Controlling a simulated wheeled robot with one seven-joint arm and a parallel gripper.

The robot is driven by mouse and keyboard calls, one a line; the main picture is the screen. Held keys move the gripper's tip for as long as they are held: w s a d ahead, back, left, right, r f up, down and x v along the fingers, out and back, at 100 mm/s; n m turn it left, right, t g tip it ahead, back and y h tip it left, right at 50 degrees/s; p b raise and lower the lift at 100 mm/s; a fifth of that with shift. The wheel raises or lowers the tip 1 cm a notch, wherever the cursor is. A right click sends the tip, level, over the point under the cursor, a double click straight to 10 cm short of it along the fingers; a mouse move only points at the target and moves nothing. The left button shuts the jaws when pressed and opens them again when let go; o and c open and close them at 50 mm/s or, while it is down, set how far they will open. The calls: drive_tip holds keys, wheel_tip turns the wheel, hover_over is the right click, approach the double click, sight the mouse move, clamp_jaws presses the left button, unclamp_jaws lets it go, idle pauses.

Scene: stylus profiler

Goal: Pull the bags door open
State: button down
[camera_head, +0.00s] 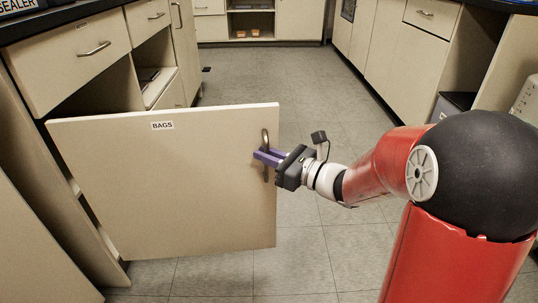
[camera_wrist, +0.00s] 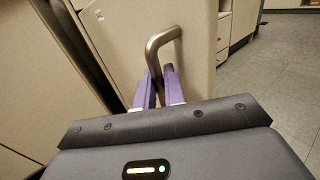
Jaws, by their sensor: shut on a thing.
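The cream bags door (camera_head: 165,185), with a "BAGS" label at its top, stands swung wide out from the cabinet on the left in the head view. Its metal handle (camera_head: 265,140) is upright near the door's free right edge. My gripper (camera_head: 266,157), with purple fingers, is shut on the handle. In the wrist view the handle (camera_wrist: 160,45) rises between the two purple fingers (camera_wrist: 157,90), and the door (camera_wrist: 195,50) is behind it. The inside of the cabinet is mostly hidden behind the door.
Drawers (camera_head: 75,55) under a black counter are above and behind the door. Cabinets (camera_head: 410,50) line the right side. The tiled floor (camera_head: 300,235) between the rows is clear to the right of the door.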

drive_tip(key=shift+a, duration=0.1)
drive_tip(key=c, duration=1.6)
unclamp_jaws()
drive_tip(key=shift+c, duration=0.2)
drive_tip(key=shift+s, duration=0.1)
drive_tip(key=v, duration=0.7)
drive_tip(key=shift+s+d+p, duration=0.2)
drive_tip(key=shift+d+p, duration=0.1)
drive_tip(key=shift+p, duration=0.1)
